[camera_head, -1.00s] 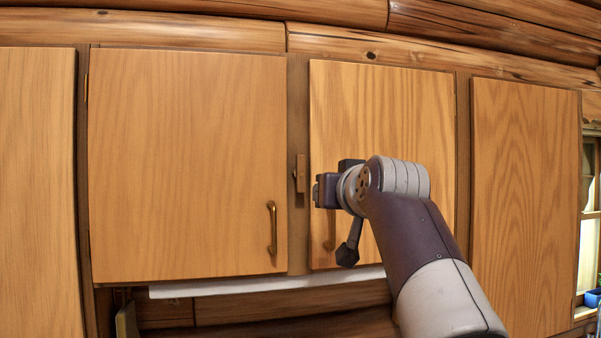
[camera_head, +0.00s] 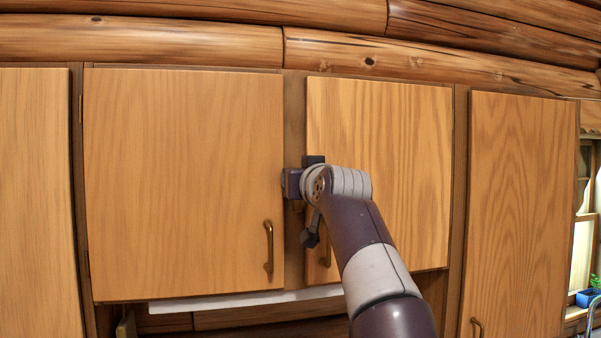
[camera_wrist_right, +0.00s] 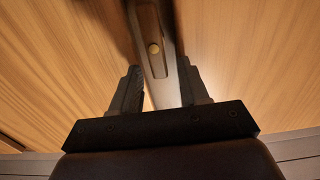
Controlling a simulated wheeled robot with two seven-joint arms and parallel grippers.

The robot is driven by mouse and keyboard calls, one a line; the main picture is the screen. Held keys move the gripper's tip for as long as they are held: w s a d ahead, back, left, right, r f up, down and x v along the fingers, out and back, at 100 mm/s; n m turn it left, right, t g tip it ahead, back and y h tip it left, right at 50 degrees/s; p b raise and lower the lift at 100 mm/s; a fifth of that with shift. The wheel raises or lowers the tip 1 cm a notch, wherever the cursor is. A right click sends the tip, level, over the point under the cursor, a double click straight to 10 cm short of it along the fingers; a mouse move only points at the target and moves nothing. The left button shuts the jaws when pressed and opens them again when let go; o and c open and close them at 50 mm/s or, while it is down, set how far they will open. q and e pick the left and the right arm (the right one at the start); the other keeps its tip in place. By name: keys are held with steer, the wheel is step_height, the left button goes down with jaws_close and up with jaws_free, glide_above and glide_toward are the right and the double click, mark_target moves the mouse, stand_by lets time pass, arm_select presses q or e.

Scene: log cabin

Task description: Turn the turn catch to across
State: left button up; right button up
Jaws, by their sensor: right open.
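The turn catch (camera_wrist_right: 151,38) is a narrow wooden bar with a round brass pivot, on the post between two cabinet doors. In the right wrist view it runs lengthwise up the picture, along the post. My right gripper (camera_wrist_right: 160,68) is open, with one finger on each side of the catch's line. I cannot tell whether the fingers touch it. In the head view my right gripper (camera_head: 291,184) is in front of the post and hides most of the catch. My left gripper is not in view.
A left cabinet door (camera_head: 180,180) and a right cabinet door (camera_head: 400,170) flank the post. The left door's handle (camera_head: 268,247) is below left of my gripper. The right door's handle (camera_head: 326,250) is close beside my wrist. A window (camera_head: 584,250) is at far right.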

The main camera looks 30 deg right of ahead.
steer(key=shift+f, duration=0.1)
jaws_close()
steer(key=shift+d, duration=0.1)
steer(key=shift+s+d+f+m+p, duration=0.1)
steer(key=shift+d+f+m+p, duration=0.35)
steer(key=shift+m, duration=2.5)
steer(key=shift+s+d+f+m+p, duration=0.15)
steer(key=shift+d+f+m, duration=0.3)
steer(key=shift+m, duration=2.55)
steer(key=shift+d+f+m+p, duration=0.4)
steer(key=shift+f+m, duration=0.15)
steer(key=shift+m, duration=2.4)
steer(key=shift+f, duration=0.1)
